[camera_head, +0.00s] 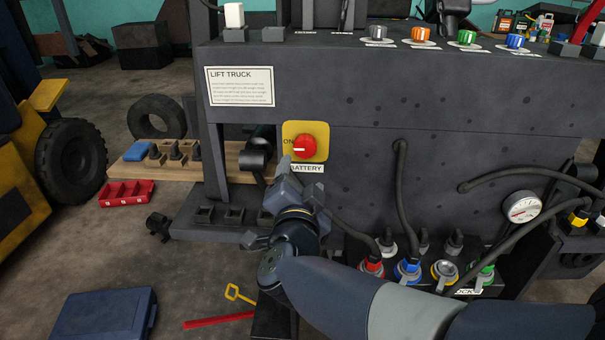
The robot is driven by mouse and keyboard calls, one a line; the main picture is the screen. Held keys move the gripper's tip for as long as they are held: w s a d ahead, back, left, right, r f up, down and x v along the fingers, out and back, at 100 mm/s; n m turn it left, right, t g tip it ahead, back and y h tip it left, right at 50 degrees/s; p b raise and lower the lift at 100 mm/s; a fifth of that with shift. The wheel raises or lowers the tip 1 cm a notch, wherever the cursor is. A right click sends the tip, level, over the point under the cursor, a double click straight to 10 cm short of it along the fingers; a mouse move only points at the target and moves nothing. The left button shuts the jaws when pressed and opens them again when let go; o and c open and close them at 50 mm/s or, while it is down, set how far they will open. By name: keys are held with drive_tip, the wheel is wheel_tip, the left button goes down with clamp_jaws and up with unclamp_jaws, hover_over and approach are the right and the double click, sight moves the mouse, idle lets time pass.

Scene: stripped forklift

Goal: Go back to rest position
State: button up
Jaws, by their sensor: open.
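My gripper (284,183) is in the middle of the head view, in front of the dark forklift panel (360,170). It is open, and I see nothing between its fingers. Its tips are just below the red battery knob (304,147) on its yellow plate (320,131), overlapping the left part of the "BATTERY" label (309,168). I cannot tell whether the fingers touch the panel. My arm reaches in from the lower right and hides part of the lower panel.
Colored connectors with black cables, including a red one (372,266) and a blue one (407,270), stand close beside my arm. A pressure gauge (522,207) is at right. A blue case (104,314) and a red bar (218,320) lie on the floor at lower left.

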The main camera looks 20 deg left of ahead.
sight(305, 150)
drive_tip(key=shift+w, duration=0.1)
drive_tip(key=x, duration=1.1)
drive_tip(key=shift+p, duration=0.5)
drive_tip(key=shift+s, duration=0.2)
